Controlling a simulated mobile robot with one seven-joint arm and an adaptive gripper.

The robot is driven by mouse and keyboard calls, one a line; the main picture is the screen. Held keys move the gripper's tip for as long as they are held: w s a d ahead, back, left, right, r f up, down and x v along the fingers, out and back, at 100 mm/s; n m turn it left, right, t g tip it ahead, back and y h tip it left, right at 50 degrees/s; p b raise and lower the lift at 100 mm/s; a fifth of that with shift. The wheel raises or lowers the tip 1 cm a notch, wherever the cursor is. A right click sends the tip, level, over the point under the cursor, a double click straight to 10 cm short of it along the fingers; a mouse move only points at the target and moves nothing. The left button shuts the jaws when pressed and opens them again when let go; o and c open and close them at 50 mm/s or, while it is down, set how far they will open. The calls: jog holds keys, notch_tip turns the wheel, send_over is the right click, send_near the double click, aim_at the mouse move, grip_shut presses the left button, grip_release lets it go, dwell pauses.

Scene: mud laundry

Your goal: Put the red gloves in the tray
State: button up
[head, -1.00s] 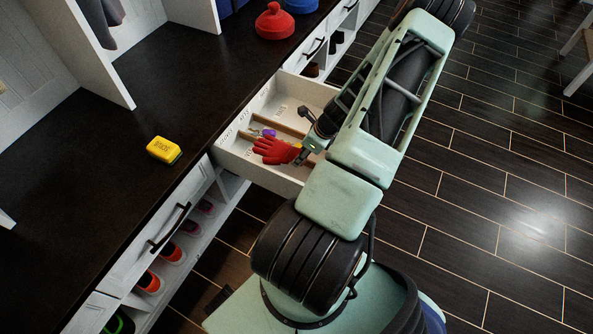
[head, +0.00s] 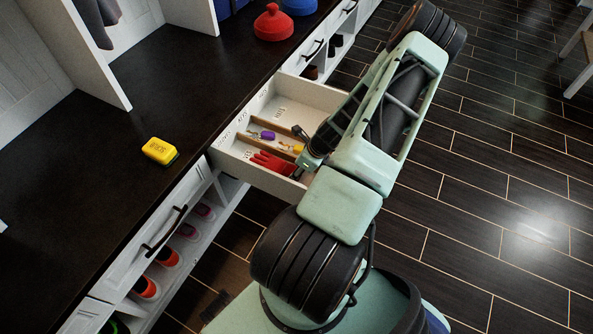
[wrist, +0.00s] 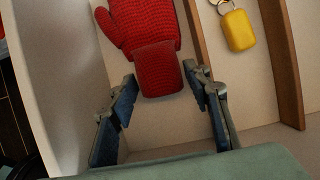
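A red knitted glove (head: 272,162) lies in the near compartment of an open white drawer (head: 262,182) divided by wooden strips. I cannot tell whether it is one glove or two overlapping. In the wrist view the glove (wrist: 155,35) lies flat on the compartment floor beside a wooden divider, its cuff towards me. My gripper (wrist: 160,88) is open, with one finger on each side of the cuff end and gaps between fingers and cuff. In the head view my gripper (head: 302,173) is partly hidden by my arm. I see no tray apart from this divided drawer.
A yellow key fob (wrist: 238,30) lies in the neighbouring compartment, with a purple item (head: 267,135) near it. A yellow sponge-like block (head: 160,151) sits on the dark countertop (head: 110,190). Red (head: 273,23) and blue lidded pots stand farther back.

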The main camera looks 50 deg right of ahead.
jog(key=p+v, duration=0.4)
jog(key=v, duration=0.8)
jog(key=shift+r, duration=0.1)
dwell(0.4)
